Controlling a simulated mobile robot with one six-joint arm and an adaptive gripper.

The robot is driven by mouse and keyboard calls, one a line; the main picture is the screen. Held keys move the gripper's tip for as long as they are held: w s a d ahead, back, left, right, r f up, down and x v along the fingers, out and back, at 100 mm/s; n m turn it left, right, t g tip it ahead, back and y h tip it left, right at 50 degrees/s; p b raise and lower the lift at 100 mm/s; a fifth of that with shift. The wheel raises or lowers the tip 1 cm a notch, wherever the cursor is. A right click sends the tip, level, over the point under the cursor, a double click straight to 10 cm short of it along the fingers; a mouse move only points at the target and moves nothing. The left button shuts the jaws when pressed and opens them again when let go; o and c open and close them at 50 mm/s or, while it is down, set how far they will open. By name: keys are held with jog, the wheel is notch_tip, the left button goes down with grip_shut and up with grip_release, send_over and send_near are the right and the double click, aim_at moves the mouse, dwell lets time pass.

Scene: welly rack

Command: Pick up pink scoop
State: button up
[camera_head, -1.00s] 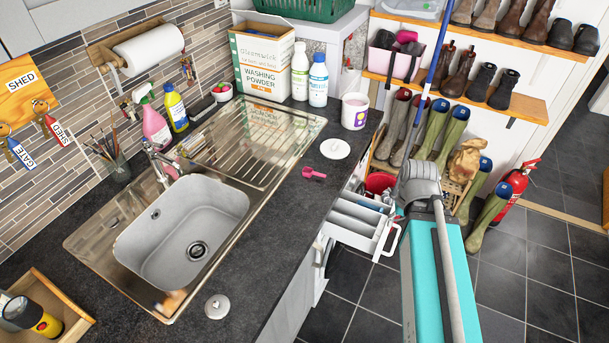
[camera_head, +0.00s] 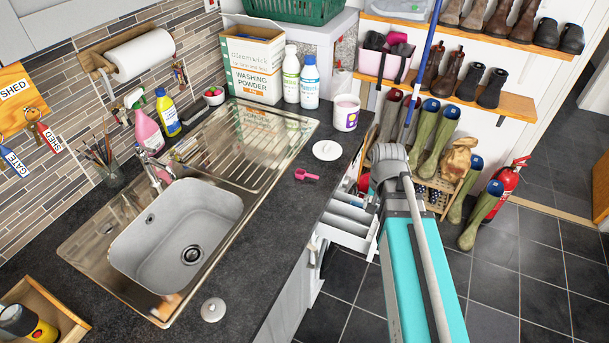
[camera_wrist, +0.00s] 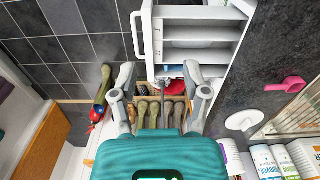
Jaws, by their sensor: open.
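The pink scoop (camera_head: 306,175) lies on the dark worktop, right of the sink's drainer and just in front of a round white lid (camera_head: 326,150). In the wrist view the scoop (camera_wrist: 287,84) is near the right edge, with the lid (camera_wrist: 244,120) below it. My gripper (camera_wrist: 159,72) is open and empty, with its fingers spread. It is off to the left of the scoop in the wrist view, over the floor beside the open drawer, and not touching the scoop. In the head view my arm shows, but I cannot make out the fingers.
An open white drawer (camera_head: 350,222) juts out below the worktop edge, close to my arm. A white tub (camera_head: 346,113), white bottle (camera_head: 310,82) and washing powder box (camera_head: 254,65) stand behind the scoop. Wellies (camera_head: 440,140) stand beyond my arm.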

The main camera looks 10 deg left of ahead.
jog(key=w+a+r+m+p, duration=0.2)
jog(key=w+a+m, duration=0.75)
jog(key=w, duration=0.35)
jog(key=r+m+p, duration=0.1)
jog(key=m, duration=0.7)
send_over(309, 175)
jog(key=shift+w+d+r, duration=0.1)
jog(key=shift+w+d, duration=0.15)
jog(key=shift+w, duration=0.05)
notch_tip(309, 175, down, 9)
jog(key=b, duration=0.8)
jog(key=shift+r+b, duration=0.2)
jog(key=shift+b, duration=0.1)
jog(key=shift+f, duration=0.2)
jog(key=shift+s+a+f+b, duration=0.1)
jog(key=shift+f+b, duration=1.15)
jog(key=shift+b, duration=0.05)
jog(key=shift+s+a+f+b, duration=0.1)
jog(key=shift+f+b, duration=1.1)
jog(key=shift+b, duration=0.1)
